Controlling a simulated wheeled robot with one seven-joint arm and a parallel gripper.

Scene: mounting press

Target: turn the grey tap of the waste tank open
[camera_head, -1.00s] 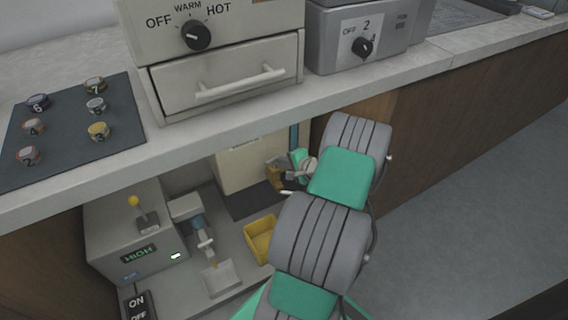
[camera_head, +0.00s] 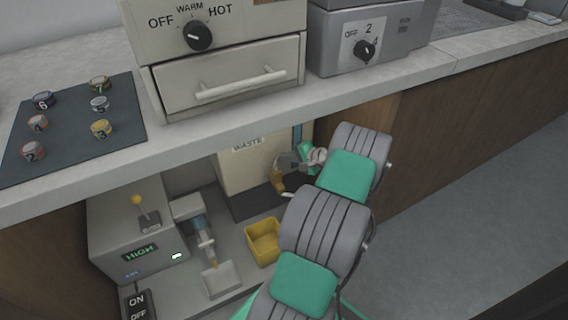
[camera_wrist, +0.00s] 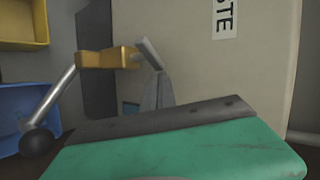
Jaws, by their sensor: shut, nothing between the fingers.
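The cream waste tank (camera_head: 244,168) stands under the counter, and its label shows partly in the wrist view (camera_wrist: 250,75). Its brass-coloured tap body (camera_wrist: 105,57) is at upper left in the wrist view. A grey metal rod (camera_wrist: 56,92) with a dark ball end runs from it towards lower left. My gripper (camera_wrist: 157,88) is shut and empty, its narrow grey fingers close to the right end of the brass part. A small grey flat piece (camera_wrist: 150,53) sits there; I cannot tell whether the fingers touch it. In the head view my arm partly hides the tap (camera_head: 278,180).
A yellow bin (camera_head: 264,240) stands below and in front of the tank; a blue bin (camera_wrist: 25,110) shows in the wrist view. The press unit (camera_head: 135,240) is at lower left. The counter edge (camera_head: 230,118) overhangs the space. Open floor (camera_head: 480,200) lies to the right.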

